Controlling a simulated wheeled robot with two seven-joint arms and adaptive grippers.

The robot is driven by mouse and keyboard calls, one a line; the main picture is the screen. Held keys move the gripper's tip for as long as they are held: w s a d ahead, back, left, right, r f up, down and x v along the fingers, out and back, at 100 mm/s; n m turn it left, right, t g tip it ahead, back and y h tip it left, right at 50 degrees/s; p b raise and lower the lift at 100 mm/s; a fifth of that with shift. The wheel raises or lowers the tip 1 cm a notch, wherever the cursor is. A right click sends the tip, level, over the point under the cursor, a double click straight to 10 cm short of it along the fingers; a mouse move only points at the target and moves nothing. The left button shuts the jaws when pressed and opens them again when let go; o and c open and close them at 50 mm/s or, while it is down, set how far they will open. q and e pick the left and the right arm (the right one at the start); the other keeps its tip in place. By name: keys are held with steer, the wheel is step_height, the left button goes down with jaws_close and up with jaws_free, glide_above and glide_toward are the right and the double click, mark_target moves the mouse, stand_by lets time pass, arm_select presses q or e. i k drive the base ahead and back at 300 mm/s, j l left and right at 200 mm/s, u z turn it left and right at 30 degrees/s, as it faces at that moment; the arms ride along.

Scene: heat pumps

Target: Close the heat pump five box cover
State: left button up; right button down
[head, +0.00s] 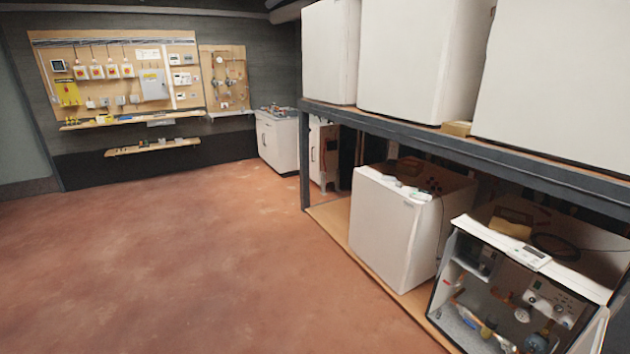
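A heat pump box (485,233) stands at the lower right with its front open. Pipes, valves and gauges show inside it. A white control panel (532,257) sits along its top front edge. A pale panel edge (594,332) shows at its right side; I cannot tell if this is the cover. No number is readable, so I cannot tell which unit is five. Neither of my grippers is in view.
A closed white unit (392,232) stands left of the open box on a wooden base. A dark metal shelf (420,130) above carries large white units (418,60). The reddish floor (190,260) is clear.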

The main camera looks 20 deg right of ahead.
mark_target(449, 247)
steer(key=i+z, duration=0.3)
steer(key=z, duration=0.15)
steer(key=i+j+z, duration=0.2)
steer(key=z, duration=0.25)
steer(key=i+j+z, duration=0.25)
steer(key=z, duration=0.2)
steer(key=i+j+z, duration=0.2)
steer(key=j+z, duration=0.2)
steer(key=i+j+z, duration=0.25)
steer(key=z, duration=0.2)
steer(key=i+j+z, duration=0.1)
steer(key=j+z, duration=0.3)
steer(key=j, duration=0.15)
steer(key=i+j+z, duration=0.2)
steer(key=j, duration=0.2)
